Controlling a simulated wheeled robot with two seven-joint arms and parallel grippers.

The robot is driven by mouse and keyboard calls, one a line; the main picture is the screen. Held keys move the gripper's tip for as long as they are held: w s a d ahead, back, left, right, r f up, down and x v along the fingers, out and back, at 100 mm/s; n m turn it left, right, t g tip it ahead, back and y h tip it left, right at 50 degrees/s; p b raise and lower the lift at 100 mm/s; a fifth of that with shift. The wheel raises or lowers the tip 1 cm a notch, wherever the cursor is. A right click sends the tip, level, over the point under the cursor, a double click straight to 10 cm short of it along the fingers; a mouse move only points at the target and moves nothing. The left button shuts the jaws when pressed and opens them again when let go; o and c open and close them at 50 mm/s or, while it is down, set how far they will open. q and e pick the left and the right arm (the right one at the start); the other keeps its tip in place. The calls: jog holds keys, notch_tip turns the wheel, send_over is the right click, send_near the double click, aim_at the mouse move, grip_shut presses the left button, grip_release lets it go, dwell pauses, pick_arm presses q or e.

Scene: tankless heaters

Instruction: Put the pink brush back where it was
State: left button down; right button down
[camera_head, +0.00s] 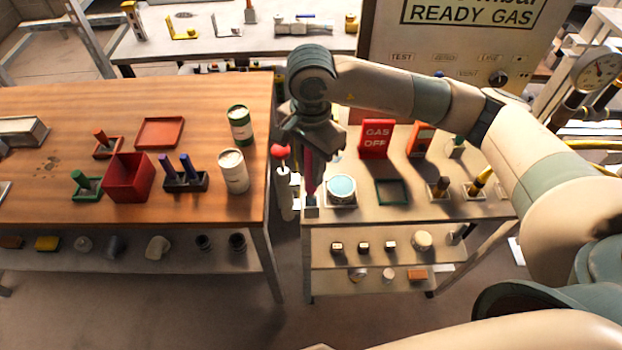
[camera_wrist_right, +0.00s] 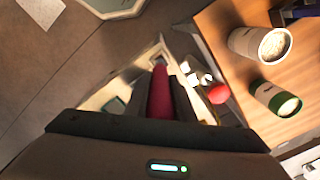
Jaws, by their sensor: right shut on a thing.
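The pink brush (camera_head: 308,182) is between the fingers of my right gripper (camera_head: 311,158), which is shut on it and points down over the left end of the cart top. In the right wrist view the pink handle (camera_wrist_right: 160,92) runs between the fingers. Below the brush stands a small grey holder (camera_head: 311,207) at the cart's front left corner. The brush's lower end is just above or in this holder; I cannot tell which. My gripper hides the brush's top. My left gripper is not in view.
A pale round-topped container (camera_head: 341,188) stands close right of the holder. A red "GAS OFF" sign (camera_head: 376,139) and a green tray (camera_head: 392,192) are farther right. A red-topped white bottle (camera_head: 283,176) is close left, beside the wooden table (camera_head: 60,105). A gap separates table and cart.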

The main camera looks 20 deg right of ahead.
aim_at(311, 180)
jog(key=shift+s+f, duration=0.1)
jog(key=shift+f, duration=0.25)
notch_tip(311, 180, down, 3)
jog(key=shift+f+p, duration=0.1)
jog(key=shift+p, duration=0.45)
jog(key=shift+f, duration=0.3)
jog(key=c, duration=1.5)
grip_release()
